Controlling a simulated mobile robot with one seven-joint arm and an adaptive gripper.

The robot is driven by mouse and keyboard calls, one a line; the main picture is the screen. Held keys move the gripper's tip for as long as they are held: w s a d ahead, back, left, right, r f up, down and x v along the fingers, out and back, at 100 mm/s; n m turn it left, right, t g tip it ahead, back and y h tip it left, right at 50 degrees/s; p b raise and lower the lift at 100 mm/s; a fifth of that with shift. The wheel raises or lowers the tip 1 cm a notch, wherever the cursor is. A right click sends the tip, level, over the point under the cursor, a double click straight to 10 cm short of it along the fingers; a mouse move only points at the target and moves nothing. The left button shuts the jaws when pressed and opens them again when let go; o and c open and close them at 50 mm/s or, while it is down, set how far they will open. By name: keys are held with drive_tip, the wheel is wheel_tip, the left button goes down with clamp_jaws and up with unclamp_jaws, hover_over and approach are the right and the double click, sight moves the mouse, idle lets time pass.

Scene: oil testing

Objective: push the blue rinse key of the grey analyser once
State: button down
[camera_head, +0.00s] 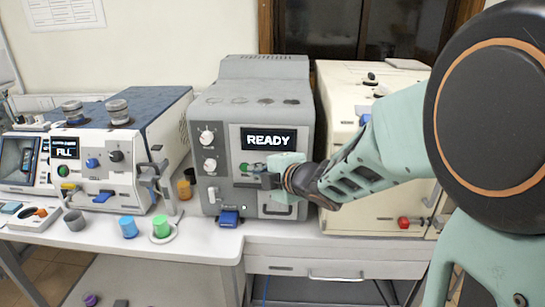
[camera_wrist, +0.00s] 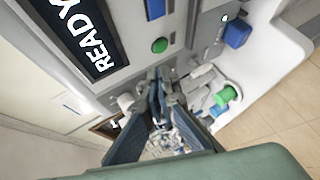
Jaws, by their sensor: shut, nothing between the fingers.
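The grey analyser (camera_head: 222,130) stands on the bench in the head view, its display (camera_head: 268,138) reading READY. In the wrist view a blue key (camera_wrist: 155,8) sits at the top edge, beside a green button (camera_wrist: 160,45). In the head view the green button (camera_head: 246,167) shows, but my gripper hides the place of the blue key. My gripper (camera_head: 268,181) is shut and empty in front of the analyser's face, just below the display. In the wrist view its fingertips (camera_wrist: 160,82) lie below the green button. I cannot tell whether they touch the face.
A blue block (camera_head: 229,217) sits at the analyser's foot; it also shows in the wrist view (camera_wrist: 237,34). Two white knobs (camera_head: 208,150) are left of the display. A white-blue machine (camera_head: 110,160), blue cup (camera_head: 128,227) and green cup (camera_head: 161,227) stand left. A cream machine (camera_head: 350,90) stands right.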

drive_tip(key=s+d+f+m, duration=0.2)
drive_tip(key=s+d+f, duration=0.1)
drive_tip(key=s+f, duration=0.1)
drive_tip(key=shift+s+f+g, duration=0.2)
drive_tip(key=shift+s+g, duration=0.1)
drive_tip(key=shift+s, duration=0.1)
drive_tip(key=shift+w, duration=0.1)
drive_tip(key=w+p, duration=0.2)
drive_tip(key=w, duration=0.6)
drive_tip(key=shift+w+d+p, duration=0.2)
drive_tip(key=shift+w+p, duration=0.1)
drive_tip(key=shift+w, duration=0.05)
idle(1.0)
drive_tip(key=shift+w, duration=0.45)
drive_tip(key=shift+w, duration=0.4)
idle(0.5)
drive_tip(key=shift+s, duration=0.1)
drive_tip(key=shift+s+b, duration=0.35)
drive_tip(key=shift+s, duration=0.4)
drive_tip(key=shift+s, duration=0.1)
